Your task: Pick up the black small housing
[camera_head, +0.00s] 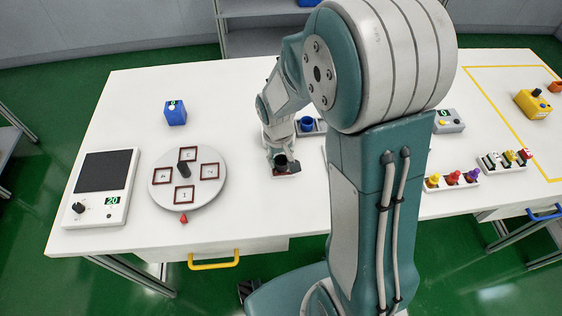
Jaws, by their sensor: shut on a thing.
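My gripper (282,156) is at the middle of the white table, pointing down, left of my own arm column. It is shut on the black small housing (281,160), a small dark piece between the fingers. The fingers hide part of the housing. A dark, partly reddish patch (288,170) shows right under it, a flat holder or base. I cannot tell whether the housing touches it.
Behind the gripper is a grey tray (321,127) with a blue cup (306,124). To the left are a round turntable (214,195), a blue block (175,113) and a scale-like device (116,162). Colored knobs (453,178) and a yellow box (534,104) are right. My arm hides the table's middle right.

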